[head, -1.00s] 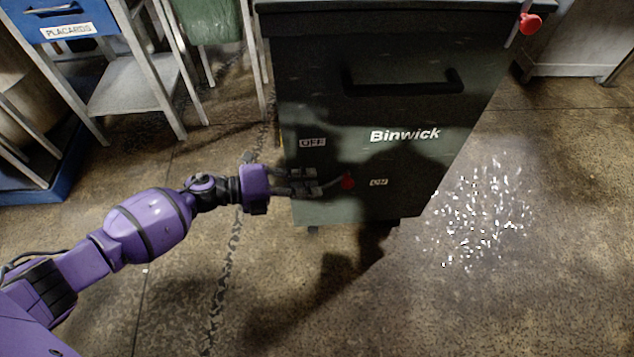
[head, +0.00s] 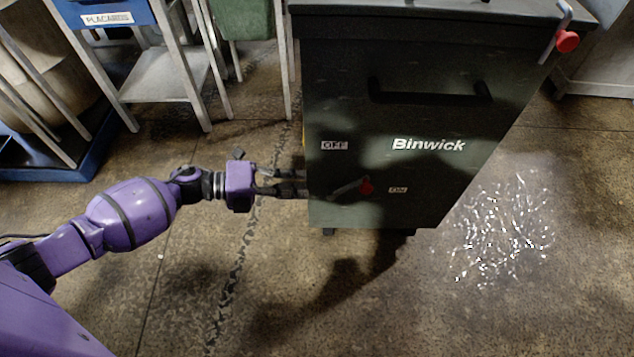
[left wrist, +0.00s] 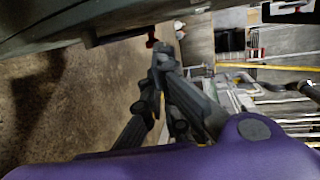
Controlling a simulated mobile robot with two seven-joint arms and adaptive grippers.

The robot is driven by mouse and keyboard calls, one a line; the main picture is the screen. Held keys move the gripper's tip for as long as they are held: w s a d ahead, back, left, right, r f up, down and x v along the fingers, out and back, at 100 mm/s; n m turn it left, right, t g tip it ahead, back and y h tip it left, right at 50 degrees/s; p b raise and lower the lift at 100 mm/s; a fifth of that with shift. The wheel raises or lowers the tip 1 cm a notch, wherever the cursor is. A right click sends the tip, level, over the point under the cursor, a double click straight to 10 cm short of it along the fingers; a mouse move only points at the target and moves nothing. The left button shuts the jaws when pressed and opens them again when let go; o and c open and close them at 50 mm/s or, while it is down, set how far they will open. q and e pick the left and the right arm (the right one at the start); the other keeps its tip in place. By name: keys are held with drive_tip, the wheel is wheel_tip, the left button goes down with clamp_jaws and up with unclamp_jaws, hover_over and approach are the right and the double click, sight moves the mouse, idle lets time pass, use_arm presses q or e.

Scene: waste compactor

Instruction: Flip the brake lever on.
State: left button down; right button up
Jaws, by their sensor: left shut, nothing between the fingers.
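The brake lever (head: 348,189) is a short grey bar with a red knob, low on the front of the dark Binwick compactor (head: 470,175). It lies nearly level, with its knob pointing right toward the ON label (head: 398,190). The OFF label (head: 334,145) is above it. My left gripper (head: 304,186) is at the compactor's lower left edge, left of the lever and apart from its knob. Its fingers are shut and empty; they also show in the left wrist view (left wrist: 160,60). A small red knob shows just beyond them there. My right gripper is out of view.
A second red-knobbed handle (head: 567,41) is at the compactor's upper right. A grey-framed stand with a blue placards drawer (head: 105,18) is at the left. Pale scraps (head: 500,230) lie on the floor at right. The floor in front is clear.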

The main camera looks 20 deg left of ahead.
use_arm(q)
wheel_tip(320, 180, down, 5)
drive_tip(key=n+h+b, duration=0.2)
drive_tip(key=n+b, duration=0.4)
drive_tip(key=n, duration=0.1)
drive_tip(key=shift+s+a+r+n+t+h+b, duration=0.15)
drive_tip(key=shift+r+n+h, duration=0.4)
drive_tip(key=shift+n, duration=1.1)
drive_tip(key=shift+s+a+r+n+t+h+b, duration=0.1)
drive_tip(key=shift+a+r+n+h+b, duration=0.15)
drive_tip(key=shift+r+n, duration=0.95)
drive_tip(key=shift+s+a+r+n+t+h+b, duration=0.15)
drive_tip(key=shift+r+n+h, duration=0.2)
drive_tip(key=shift+n, duration=1.7)
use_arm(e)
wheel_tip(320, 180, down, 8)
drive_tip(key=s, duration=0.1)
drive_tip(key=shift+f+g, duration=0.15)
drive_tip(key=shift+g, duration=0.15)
use_arm(q)
drive_tip(key=shift+w+d+f, duration=0.1)
drive_tip(key=shift+d, duration=0.05)
drive_tip(key=f+b+x, duration=0.2)
drive_tip(key=x, duration=1)
drive_tip(key=shift+w+d+f+b, duration=0.3)
drive_tip(key=shift+w+d, duration=0.05)
drive_tip(key=shift+d, duration=0.1)
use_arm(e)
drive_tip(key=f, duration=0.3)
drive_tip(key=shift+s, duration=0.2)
